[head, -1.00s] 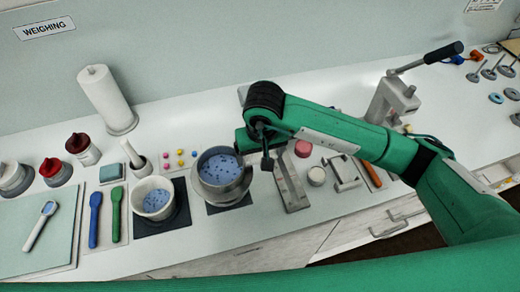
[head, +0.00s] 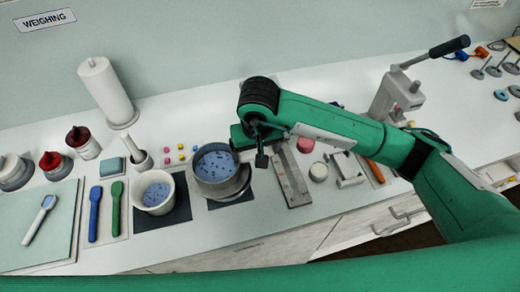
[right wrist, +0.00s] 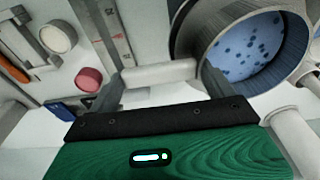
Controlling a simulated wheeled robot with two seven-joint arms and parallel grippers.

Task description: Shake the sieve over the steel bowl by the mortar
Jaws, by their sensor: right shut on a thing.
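The sieve (head: 214,184) is a round grey vessel holding blue powder with dark specks. It is over the steel bowl (head: 240,197), which is mostly hidden beneath it on a dark mat. My left gripper is not in view.
The pestle (head: 141,163) stands behind the mortar. Green (head: 117,200) and blue (head: 95,210) spoons lie to its left. Several coloured blocks (head: 182,154) lie behind the sieve. A ruler-like metal piece (head: 293,180) and a white tub (head: 318,172) are to the right.

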